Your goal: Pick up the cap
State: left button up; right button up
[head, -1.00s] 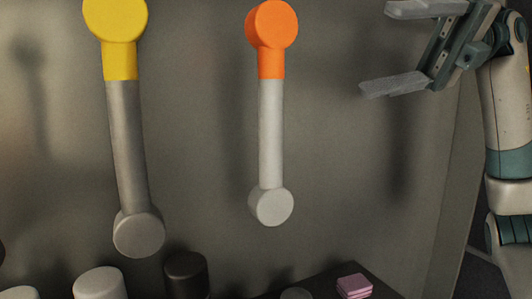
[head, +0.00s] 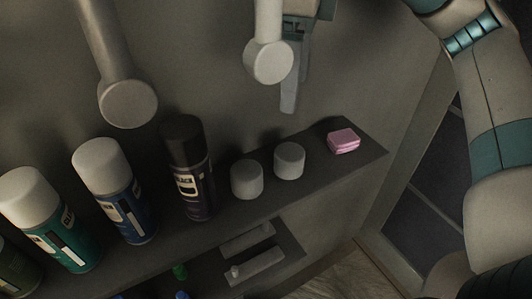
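Two loose pale grey cylindrical caps stand side by side on the dark shelf, a left cap (head: 247,180) and a right cap (head: 289,161). Spray cans to their left also wear caps: a black can (head: 190,175), a blue can (head: 128,208) and a teal can (head: 65,240). My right gripper (head: 289,92) is at the top, above the right cap and apart from it. One finger shows pointing down; the rest is partly hidden behind a hanging white piece (head: 269,62), so its opening is unclear. My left gripper is out of view.
A pink block (head: 343,140) lies near the right end of the shelf (head: 335,185). A grey hanging piece (head: 128,104) is above the cans. A lower shelf holds grey bar-shaped items (head: 255,265). My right arm fills the right side.

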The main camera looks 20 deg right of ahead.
send_over(294, 153)
jog(key=shift+f, duration=2.8)
jog(key=f+p, duration=0.1)
jog(key=f, duration=0.3)
jog(key=f+p, duration=0.1)
jog(key=f, duration=0.1)
jog(key=shift+w+a+f+p, duration=0.2)
jog(key=shift+w+a+p, duration=0.05)
jog(key=shift+w+p, duration=0.15)
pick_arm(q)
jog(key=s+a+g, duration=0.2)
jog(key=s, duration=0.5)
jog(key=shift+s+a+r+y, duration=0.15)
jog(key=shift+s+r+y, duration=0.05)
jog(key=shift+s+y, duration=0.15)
pick_arm(e)
jog(key=shift+f, duration=0.5)
jog(key=shift+s+f+p, duration=0.1)
jog(key=shift+f+p, duration=0.25)
jog(key=shift+p, duration=0.05)
jog(key=f, duration=0.1)
jog(key=f+p, duration=0.2)
jog(key=shift+s+d+f, duration=0.25)
jog(key=shift+d+f, duration=0.05)
jog(key=shift+f, duration=0.1)
jog(key=shift+w+f, duration=0.1)
jog(key=shift+f, duration=0.25)
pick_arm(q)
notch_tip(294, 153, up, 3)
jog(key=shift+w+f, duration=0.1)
